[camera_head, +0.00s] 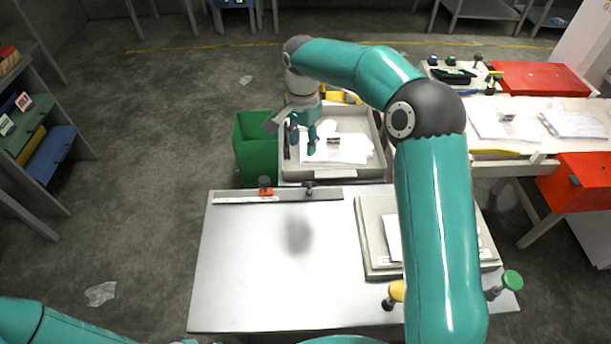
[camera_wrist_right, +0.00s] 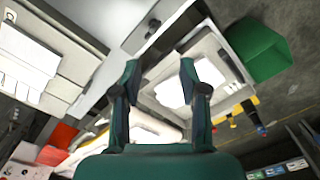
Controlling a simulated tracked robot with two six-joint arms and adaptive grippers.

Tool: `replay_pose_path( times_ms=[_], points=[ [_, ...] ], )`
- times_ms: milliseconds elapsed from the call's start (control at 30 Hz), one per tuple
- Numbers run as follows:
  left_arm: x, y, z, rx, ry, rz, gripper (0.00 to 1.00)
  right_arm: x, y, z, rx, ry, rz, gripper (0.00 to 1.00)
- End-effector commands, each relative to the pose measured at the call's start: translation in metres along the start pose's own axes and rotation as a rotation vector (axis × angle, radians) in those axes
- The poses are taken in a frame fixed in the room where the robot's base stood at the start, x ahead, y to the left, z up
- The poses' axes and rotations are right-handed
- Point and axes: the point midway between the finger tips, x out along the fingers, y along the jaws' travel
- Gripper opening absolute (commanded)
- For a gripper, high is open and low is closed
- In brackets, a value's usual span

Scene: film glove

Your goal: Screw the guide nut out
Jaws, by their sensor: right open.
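A metal guide bar (camera_head: 330,194) lies along the back edge of the pale worktable (camera_head: 270,290). A dark knob on an orange base (camera_head: 265,187) and a smaller dark knob (camera_head: 308,187) stand on it. Which part is the guide nut I cannot tell for sure. My right gripper (camera_head: 303,143) is open and empty, in the air over the grey tray behind the table, beyond the bar. In the right wrist view, my open fingers (camera_wrist_right: 160,70) have nothing between them, and a dark knob (camera_wrist_right: 154,23) shows ahead. My left gripper is out of view.
The grey tray (camera_head: 320,173) holds papers, with a green bin (camera_head: 258,155) left of it. A shallow box (camera_head: 375,270) lies right on the table, partly behind my right arm. A yellow knob (camera_head: 397,291) and green knob (camera_head: 512,281) stand near it. The table's left half is clear.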

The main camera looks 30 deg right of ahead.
Motion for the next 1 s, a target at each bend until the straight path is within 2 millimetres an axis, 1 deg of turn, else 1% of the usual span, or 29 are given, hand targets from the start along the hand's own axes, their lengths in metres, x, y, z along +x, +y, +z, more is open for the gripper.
replay_pose_path(
  times_ms=[100, 167, 200, 500, 600, 700, 800, 1000],
  points=[
    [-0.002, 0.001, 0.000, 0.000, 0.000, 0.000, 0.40, 0.017, 0.010, -0.008, 0.019, -0.001, 0.004, 0.43],
    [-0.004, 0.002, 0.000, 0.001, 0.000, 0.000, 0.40, 0.029, 0.012, -0.010, 0.024, -0.001, 0.005, 0.43],
    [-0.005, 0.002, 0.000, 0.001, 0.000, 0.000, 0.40, 0.037, 0.013, -0.010, 0.027, -0.003, 0.006, 0.43],
    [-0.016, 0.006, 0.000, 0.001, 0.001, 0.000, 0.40, 0.102, 0.015, -0.012, 0.033, -0.004, 0.005, 0.43],
    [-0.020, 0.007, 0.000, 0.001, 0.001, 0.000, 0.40, 0.121, 0.015, -0.012, 0.032, -0.003, 0.005, 0.43],
    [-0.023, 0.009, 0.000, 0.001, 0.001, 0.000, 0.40, 0.136, 0.015, -0.012, 0.033, -0.003, 0.003, 0.43],
    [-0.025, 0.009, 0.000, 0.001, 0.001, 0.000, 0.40, 0.146, 0.015, -0.013, 0.034, -0.001, 0.002, 0.43],
    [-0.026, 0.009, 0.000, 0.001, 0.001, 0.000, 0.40, 0.155, 0.015, -0.013, 0.034, -0.001, 0.000, 0.43]
  ],
)
